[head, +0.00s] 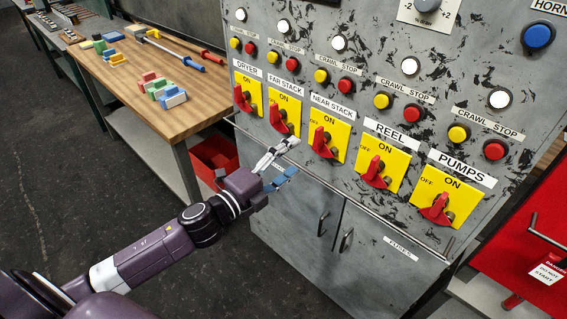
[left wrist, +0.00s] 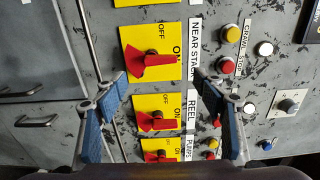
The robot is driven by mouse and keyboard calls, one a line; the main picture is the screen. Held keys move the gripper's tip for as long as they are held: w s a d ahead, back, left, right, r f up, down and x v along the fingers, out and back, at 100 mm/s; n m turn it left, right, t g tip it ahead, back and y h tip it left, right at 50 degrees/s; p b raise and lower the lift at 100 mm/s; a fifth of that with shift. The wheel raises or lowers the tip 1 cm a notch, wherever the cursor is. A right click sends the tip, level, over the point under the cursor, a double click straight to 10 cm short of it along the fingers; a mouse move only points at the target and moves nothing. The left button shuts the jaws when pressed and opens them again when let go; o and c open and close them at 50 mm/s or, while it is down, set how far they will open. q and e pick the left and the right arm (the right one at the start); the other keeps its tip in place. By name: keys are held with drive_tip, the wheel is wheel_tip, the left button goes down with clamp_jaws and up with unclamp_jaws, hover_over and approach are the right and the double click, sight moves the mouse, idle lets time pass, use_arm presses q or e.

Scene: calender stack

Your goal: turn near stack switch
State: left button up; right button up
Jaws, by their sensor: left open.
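The near stack switch is a red handle (head: 320,142) on a yellow ON/OFF plate (head: 341,136) under a NEAR STACK label (head: 333,105). Its red handle also shows in the left wrist view (left wrist: 150,66), above centre and seen sideways. I cannot tell surely which setting the handle marks. My left gripper (head: 287,159) is open and empty, in front of the panel, to the left of and below the switch in the head view. In the left wrist view its blue-padded fingers (left wrist: 161,92) stand wide apart, with the switch beyond them. My right gripper is not in view.
Similar red switches stand beside it: far stack (head: 281,121) to the left and reel (head: 375,172) to the right. A thin rail (head: 345,192) runs along the panel below the switches.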

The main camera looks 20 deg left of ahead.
use_arm(q)
drive_tip(key=shift+v, duration=1.1)
drive_tip(key=a+f+n+g+y, duration=0.2)
drive_tip(key=a+f+n, duration=0.2)
drive_tip(key=f, duration=0.6)
drive_tip(key=a+f+n+g+y, duration=0.1)
drive_tip(key=a+f+n+y, duration=0.25)
drive_tip(key=f, duration=0.75)
drive_tip(key=s+a+f+n+g, duration=0.2)
drive_tip(key=s+f, duration=0.2)
drive_tip(key=f, duration=0.5)
drive_tip(key=s+a+f+n+g, duration=0.2)
drive_tip(key=s+f, duration=0.3)
drive_tip(key=f, duration=0.3)
drive_tip(key=s+d+f+n+g+y, duration=0.1)
drive_tip(key=s+d+f+n+g, duration=0.1)
drive_tip(key=s+f, duration=0.7)
drive_tip(key=s+d+f+n+g, duration=0.1)
drive_tip(key=s+f+n+g, duration=0.15)
drive_tip(key=s+f, duration=0.6)
drive_tip(key=s+d+f+n+g, duration=0.2)
drive_tip(key=s+d+f, duration=0.1)
drive_tip(key=s, duration=0.7)
drive_tip(key=s+d+f+n+g, duration=0.1)
drive_tip(key=s+d+f, duration=0.3)
drive_tip(key=s, duration=0.7)
drive_tip(key=shift+f+n+g, duration=0.25)
drive_tip(key=shift+n+g, duration=0.15)
drive_tip(key=shift+g, duration=0.35)
